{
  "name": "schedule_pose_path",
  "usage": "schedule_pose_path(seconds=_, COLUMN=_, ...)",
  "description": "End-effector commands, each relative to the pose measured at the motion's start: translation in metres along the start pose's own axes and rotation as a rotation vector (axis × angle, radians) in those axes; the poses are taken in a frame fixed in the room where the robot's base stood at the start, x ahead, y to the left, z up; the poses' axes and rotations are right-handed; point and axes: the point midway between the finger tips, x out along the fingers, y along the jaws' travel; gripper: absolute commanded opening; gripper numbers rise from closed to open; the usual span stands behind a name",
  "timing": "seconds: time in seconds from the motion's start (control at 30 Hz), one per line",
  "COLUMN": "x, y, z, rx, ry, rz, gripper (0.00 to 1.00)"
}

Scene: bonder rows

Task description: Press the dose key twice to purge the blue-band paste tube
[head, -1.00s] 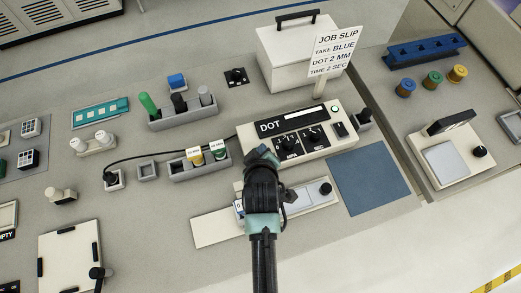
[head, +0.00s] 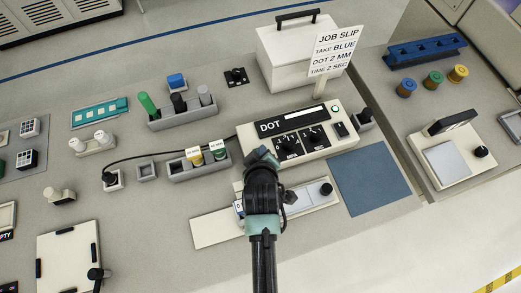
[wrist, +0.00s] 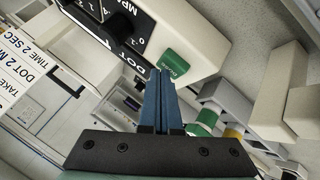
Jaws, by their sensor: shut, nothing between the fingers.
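The dispenser (head: 270,127), a cream box marked DOT with two dials, stands right of centre. In the wrist view a green key (wrist: 172,62) with small white lettering, too small to read, sits at the dispenser's edge. My gripper (wrist: 160,72) is shut and empty, its blue fingertips close beside the green key; I cannot tell if they touch. In the head view my gripper (head: 260,158) is at the dispenser's front left corner and hides the key. A small blue-and-white item (head: 238,207) shows just left of my arm; I cannot tell if it is the blue-band tube.
A grey rack (head: 185,172) holds yellow- and green-capped tubes left of the gripper, also seen as a green cap (wrist: 203,122) in the wrist view. The job slip (head: 335,52) reads TAKE BLUE, DOT 2 MM, TIME 2 SEC. A blue mat (head: 370,180) lies clear at right.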

Motion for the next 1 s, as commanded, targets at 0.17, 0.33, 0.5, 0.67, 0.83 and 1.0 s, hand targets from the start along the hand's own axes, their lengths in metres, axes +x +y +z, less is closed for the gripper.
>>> schedule_pose_path(seconds=0.17, x=0.002, y=-0.002, z=0.002, rx=0.000, ry=-0.001, rz=-0.001, gripper=0.00)
schedule_pose_path(seconds=0.33, x=0.002, y=-0.001, z=0.002, rx=0.000, ry=-0.001, rz=-0.001, gripper=0.00)
schedule_pose_path(seconds=0.5, x=0.000, y=0.000, z=0.001, rx=0.000, ry=-0.001, rz=-0.001, gripper=0.00)
schedule_pose_path(seconds=0.67, x=-0.006, y=0.004, z=-0.004, rx=0.000, ry=-0.002, rz=-0.001, gripper=0.00)
schedule_pose_path(seconds=0.83, x=-0.012, y=0.009, z=-0.008, rx=0.000, ry=-0.001, rz=-0.001, gripper=0.00)
schedule_pose_path(seconds=1.0, x=-0.012, y=0.009, z=-0.008, rx=0.000, ry=-0.001, rz=0.000, gripper=0.00)
